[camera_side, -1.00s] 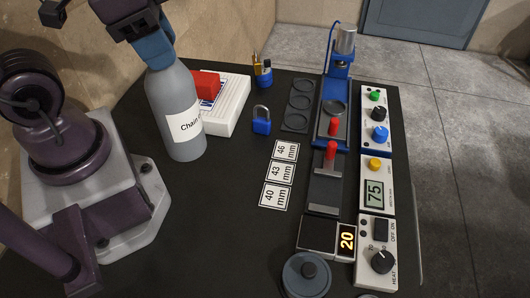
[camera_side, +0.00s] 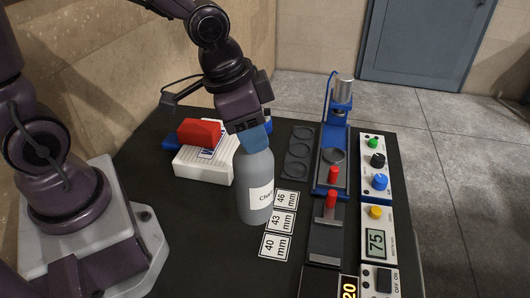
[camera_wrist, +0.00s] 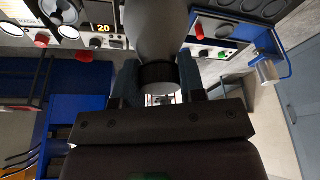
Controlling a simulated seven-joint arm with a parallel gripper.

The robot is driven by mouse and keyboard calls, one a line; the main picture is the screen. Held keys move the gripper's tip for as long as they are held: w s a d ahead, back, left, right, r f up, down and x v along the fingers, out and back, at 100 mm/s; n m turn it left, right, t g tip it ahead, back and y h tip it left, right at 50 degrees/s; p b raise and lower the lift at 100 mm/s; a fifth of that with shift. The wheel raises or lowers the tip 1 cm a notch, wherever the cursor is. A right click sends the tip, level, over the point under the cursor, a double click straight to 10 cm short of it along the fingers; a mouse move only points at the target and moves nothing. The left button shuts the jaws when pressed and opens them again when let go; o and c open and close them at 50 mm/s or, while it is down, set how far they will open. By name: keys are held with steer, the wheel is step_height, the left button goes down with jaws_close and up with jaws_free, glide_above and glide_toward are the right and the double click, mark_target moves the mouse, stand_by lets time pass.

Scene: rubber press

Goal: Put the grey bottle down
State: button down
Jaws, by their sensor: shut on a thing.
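The grey bottle (camera_side: 257,200) with a white label is upright beside the white number cards, just left of the card marked 43 (camera_side: 281,221). I cannot tell whether its base touches the black table. My gripper (camera_side: 254,138) is above it, its blue fingers shut on the bottle's neck. In the wrist view the bottle (camera_wrist: 155,28) is between my two fingers (camera_wrist: 160,85), and its lower part runs out of the top of the picture.
A white rack (camera_side: 205,168) with a red block (camera_side: 199,132) stands left of the bottle. Dark rings (camera_side: 299,150) lie behind it. The blue press (camera_side: 341,95), red-handled tools and control boxes (camera_side: 376,240) line the right. Black table (camera_side: 190,230) is bare at front left.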

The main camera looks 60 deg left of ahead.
mark_target(265, 158)
steer(key=shift+w+d+f, duration=0.2)
steer(key=shift+w+f, duration=0.25)
steer(key=shift+f, duration=0.1)
steer(key=shift+w+d+f, duration=0.15)
steer(key=shift+w+f, duration=0.3)
steer(key=shift+f, duration=0.1)
steer(key=shift+s+x, duration=0.15)
steer(key=shift+x, duration=0.65)
steer(key=shift+s+x, duration=0.2)
steer(key=shift+x, duration=0.55)
steer(key=shift+a+f, duration=0.15)
steer(key=shift+f, duration=0.3)
steer(key=c, duration=0.7)
jaws_free()
steer(key=shift+f, duration=0.1)
